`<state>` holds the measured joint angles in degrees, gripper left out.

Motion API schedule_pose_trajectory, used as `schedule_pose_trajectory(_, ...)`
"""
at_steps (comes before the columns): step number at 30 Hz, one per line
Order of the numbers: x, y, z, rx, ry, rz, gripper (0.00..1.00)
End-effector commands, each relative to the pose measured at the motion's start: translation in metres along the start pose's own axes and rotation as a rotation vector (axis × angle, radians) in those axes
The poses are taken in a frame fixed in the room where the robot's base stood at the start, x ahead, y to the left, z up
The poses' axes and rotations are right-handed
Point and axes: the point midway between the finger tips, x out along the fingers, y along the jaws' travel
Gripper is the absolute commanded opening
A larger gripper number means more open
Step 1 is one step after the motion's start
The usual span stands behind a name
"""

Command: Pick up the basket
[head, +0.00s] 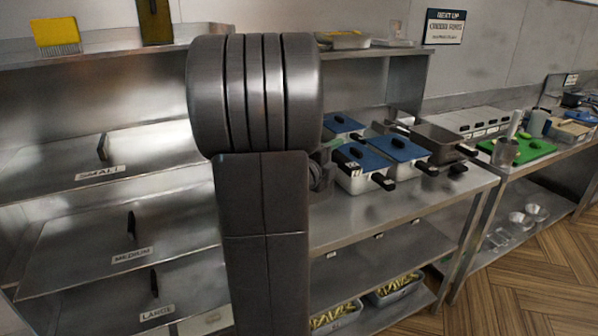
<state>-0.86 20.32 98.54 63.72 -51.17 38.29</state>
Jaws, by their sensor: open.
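No wire basket can be made out for certain. Several white, blue-topped containers with black handles stand on the steel counter, among them a front left one (362,160) and a front right one (399,149). A grey-brown box-like vessel with a dark handle (438,143) stands just right of them. My dark arm rises through the middle of the head view and hides part of the counter and the shelves behind it. My gripper cannot be made out.
Steel shelves marked SMALL (100,174), MEDIUM (132,254) and LARGE (157,312) stand at left. Tubs of fries (397,291) sit on the counter's lower shelf. A green board (524,151) lies on the right-hand counter. Wooden floor (520,285) is clear at lower right.

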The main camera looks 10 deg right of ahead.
Motion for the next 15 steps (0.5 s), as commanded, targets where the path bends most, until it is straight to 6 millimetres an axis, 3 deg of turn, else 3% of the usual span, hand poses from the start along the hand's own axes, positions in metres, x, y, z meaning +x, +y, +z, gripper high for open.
schedule_pose_trajectory(6, 0.0007, 0.0000, 0.0001, 0.000, -0.001, -0.001, 0.47)
schedule_pose_trajectory(13, 0.0006, 0.0000, 0.0001, 0.000, 0.000, 0.000, 0.02)
schedule_pose_trajectory(15, 0.0005, 0.0001, 0.0001, 0.000, 0.000, 0.000, 0.00)
